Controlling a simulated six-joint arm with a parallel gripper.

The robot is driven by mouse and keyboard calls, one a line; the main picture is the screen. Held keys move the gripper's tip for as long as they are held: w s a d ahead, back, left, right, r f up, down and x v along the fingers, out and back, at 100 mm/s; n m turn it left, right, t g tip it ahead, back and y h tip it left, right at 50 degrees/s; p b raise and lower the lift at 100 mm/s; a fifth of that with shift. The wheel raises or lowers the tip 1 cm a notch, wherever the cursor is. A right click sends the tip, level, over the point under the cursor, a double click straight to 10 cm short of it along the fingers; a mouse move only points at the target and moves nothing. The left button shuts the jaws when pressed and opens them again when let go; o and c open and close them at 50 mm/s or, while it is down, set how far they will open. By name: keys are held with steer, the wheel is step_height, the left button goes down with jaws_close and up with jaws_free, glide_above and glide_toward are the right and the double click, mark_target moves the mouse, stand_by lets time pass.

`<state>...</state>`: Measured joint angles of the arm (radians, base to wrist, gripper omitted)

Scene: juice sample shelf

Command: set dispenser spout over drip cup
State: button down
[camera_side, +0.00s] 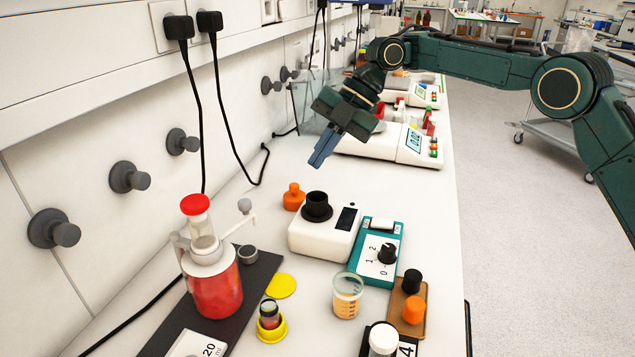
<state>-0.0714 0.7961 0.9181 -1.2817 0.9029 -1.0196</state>
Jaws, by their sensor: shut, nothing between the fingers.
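The dispenser (214,290) is a bottle of red liquid with a white collar and red cap, standing upright on a dark mat. Its thin pale spout (238,227) reaches out to the right, with a grey knob at its end. A small dark grey cup (248,255), apparently the drip cup, sits on the mat right of the bottle, lower in the picture than the spout's end. I cannot tell whether the spout's tip lines up with it. My gripper (317,162) is shut and empty, in the air above the bench, behind and right of the dispenser.
A white device (325,238) with a black socket, a teal dial box (375,264) and an orange-filled beaker (346,296) stand right of the mat. A vial in a yellow holder (270,329) is near the front. Wall knobs and hanging cables line the left.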

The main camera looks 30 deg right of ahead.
steer(key=shift+d, duration=1.8)
steer(key=c, duration=1.4)
jaws_free()
steer(key=shift+s+f, duration=0.1)
steer(key=shift+s, duration=0.05)
steer(key=shift+c, duration=0.2)
steer(key=shift+o, duration=0.8)
steer(key=shift+s+a+f, duration=0.15)
steer(key=shift+a, duration=0.15)
steer(key=m+t+y, duration=0.3)
steer(key=m+y, duration=0.6)
glide_toward(244, 201)
steer(key=s+d, duration=0.2)
steer(key=s, duration=0.1)
steer(key=m+t, duration=0.1)
steer(key=m, duration=0.1)
steer(key=d+f+m+t, duration=0.1)
steer(key=m+t, duration=0.1)
steer(key=shift+f+t, duration=0.15)
steer(key=shift+t, duration=0.15)
steer(key=shift+a, duration=0.1)
steer(key=x, duration=1.3)
steer(key=shift+a, duration=0.3)
steer(key=shift+c, duration=0.4)
